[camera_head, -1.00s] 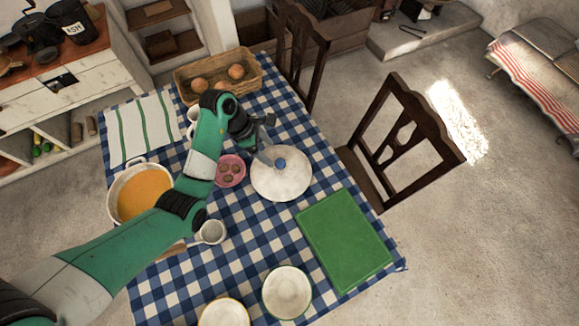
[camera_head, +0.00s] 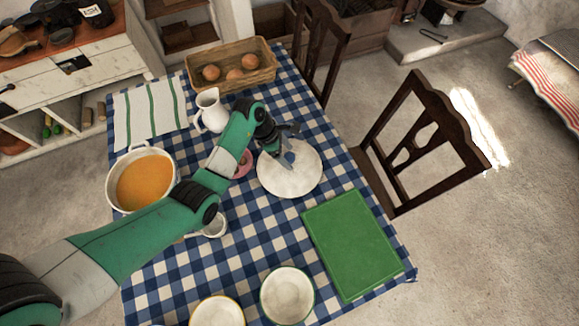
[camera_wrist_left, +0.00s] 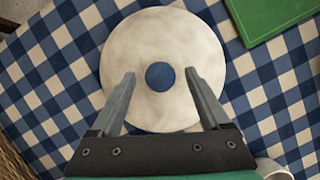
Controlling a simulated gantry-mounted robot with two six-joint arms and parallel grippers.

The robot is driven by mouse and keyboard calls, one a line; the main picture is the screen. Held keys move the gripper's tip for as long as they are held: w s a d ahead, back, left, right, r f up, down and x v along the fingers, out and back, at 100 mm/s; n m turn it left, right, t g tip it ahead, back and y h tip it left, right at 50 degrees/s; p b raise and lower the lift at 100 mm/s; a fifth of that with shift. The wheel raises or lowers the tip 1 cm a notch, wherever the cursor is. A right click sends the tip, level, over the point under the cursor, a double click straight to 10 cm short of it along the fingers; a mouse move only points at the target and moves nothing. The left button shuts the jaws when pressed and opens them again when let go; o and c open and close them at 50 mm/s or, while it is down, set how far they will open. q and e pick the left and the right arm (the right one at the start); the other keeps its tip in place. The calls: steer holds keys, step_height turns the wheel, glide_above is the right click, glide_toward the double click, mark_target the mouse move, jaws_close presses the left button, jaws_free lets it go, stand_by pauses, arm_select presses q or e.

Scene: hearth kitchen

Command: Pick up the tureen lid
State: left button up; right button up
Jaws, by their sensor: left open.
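The tureen lid (camera_head: 290,172) is a round, off-white disc lying on the checked tablecloth. In the left wrist view the lid (camera_wrist_left: 160,40) shows a blue knob (camera_wrist_left: 160,76) at its middle. My left gripper (camera_head: 286,152) is over the lid, and its fingers hide the knob in the head view. In the left wrist view the left gripper (camera_wrist_left: 160,80) is open, with one finger on each side of the knob and a gap to both. I cannot tell the exact height of the fingertips. My right gripper is not in view.
A tureen of orange soup (camera_head: 146,184), a white jug (camera_head: 210,111) and a partly hidden pink dish (camera_head: 244,165) stand left of the lid. A green board (camera_head: 350,245) lies to the right. Bowls (camera_head: 287,295) are in front, a bread basket (camera_head: 231,68) behind.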

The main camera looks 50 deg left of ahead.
arm_select(q)
steer(key=shift+x, duration=1.05)
jaws_close()
stand_by(0.5)
